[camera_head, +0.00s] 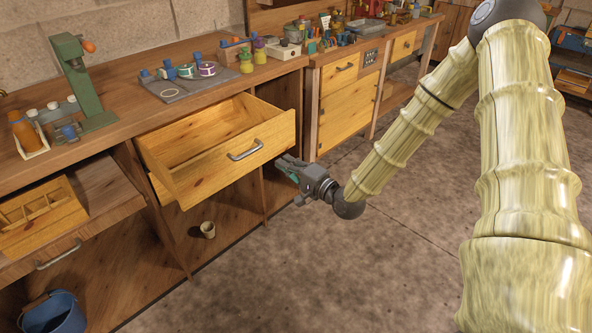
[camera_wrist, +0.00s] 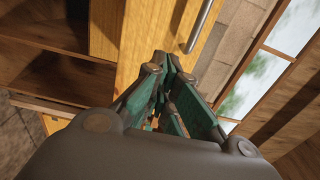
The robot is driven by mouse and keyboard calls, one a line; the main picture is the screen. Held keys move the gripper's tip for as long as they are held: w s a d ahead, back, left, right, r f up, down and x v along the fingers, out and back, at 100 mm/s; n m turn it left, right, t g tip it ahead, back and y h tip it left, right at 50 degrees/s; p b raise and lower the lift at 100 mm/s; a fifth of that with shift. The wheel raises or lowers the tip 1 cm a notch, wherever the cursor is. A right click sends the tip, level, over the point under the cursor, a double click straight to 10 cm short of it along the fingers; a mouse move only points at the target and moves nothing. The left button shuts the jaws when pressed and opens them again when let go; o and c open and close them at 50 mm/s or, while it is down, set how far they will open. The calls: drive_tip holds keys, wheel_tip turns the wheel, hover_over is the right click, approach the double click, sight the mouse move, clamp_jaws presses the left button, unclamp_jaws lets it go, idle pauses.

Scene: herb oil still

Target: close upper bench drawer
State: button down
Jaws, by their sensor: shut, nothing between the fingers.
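The upper bench drawer (camera_head: 222,150) is a light wooden drawer pulled well out of the bench, and its inside looks empty. Its grey bar handle (camera_head: 245,150) is on the front panel. My gripper (camera_head: 283,164) is beside the right end of the drawer front, a little below the handle's level. In the wrist view my gripper (camera_wrist: 172,75) has its fingers together with nothing held, and the drawer front (camera_wrist: 150,40) and handle (camera_wrist: 198,25) lie beyond them. I cannot tell whether the fingertips touch the drawer.
The bench top (camera_head: 130,85) carries a green press (camera_head: 85,85), a grey tray (camera_head: 185,85) with small jars and an orange bottle (camera_head: 22,130). A blue bucket (camera_head: 52,313) is at lower left. The floor (camera_head: 350,270) in front is clear.

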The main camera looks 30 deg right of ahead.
sight(268, 151)
drive_tip(key=x, duration=0.8)
drive_tip(key=shift+w+a, duration=0.1)
drive_tip(key=shift+w, duration=0.15)
